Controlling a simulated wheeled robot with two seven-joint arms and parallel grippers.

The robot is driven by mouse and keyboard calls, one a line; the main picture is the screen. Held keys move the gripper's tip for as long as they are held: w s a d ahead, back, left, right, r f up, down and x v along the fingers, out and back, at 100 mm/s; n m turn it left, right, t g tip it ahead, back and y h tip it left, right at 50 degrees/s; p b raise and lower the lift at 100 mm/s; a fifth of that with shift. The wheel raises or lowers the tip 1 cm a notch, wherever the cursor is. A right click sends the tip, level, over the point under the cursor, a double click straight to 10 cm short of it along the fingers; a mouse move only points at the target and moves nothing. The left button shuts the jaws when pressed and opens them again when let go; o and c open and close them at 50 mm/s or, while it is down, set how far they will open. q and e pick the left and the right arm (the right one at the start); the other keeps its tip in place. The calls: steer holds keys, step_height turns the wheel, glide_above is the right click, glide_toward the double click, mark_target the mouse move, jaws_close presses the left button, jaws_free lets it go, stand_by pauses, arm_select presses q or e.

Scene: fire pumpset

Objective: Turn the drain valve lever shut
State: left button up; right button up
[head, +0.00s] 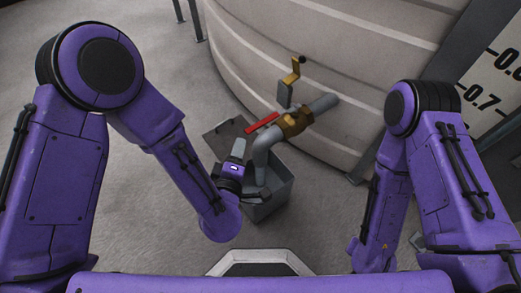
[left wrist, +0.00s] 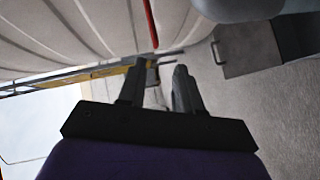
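My left gripper (head: 239,148) is just below the lever's free end in the head view. In the left wrist view its two dark fingers (left wrist: 157,80) stand apart with nothing between them, and the lever lies beyond the tips. I cannot see contact.
A grey pipe (head: 322,103) leaves the large pale tank (head: 330,50) and bends down (head: 262,158) into an open grey box (head: 272,200), close to my left gripper. Floor at left is clear.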

mark_target(261, 123)
arm_select(q)
steer(key=d+f+n+t+h+b, duration=0.1)
steer(key=d+f+n+t+b, duration=0.15)
steer(key=d+b, duration=0.25)
steer(key=w, duration=0.3)
steer(key=w+b, duration=0.1)
steer(key=w, duration=0.3)
steer(key=w+d+r, duration=0.1)
steer(key=w, duration=0.2)
steer(key=shift+w+r+b, duration=0.1)
steer(key=shift+w+b, duration=0.1)
steer(key=shift+b, duration=0.15)
jaws_close()
arm_select(e)
step_height(261, 123, down, 10)
steer(key=shift+s, duration=0.15)
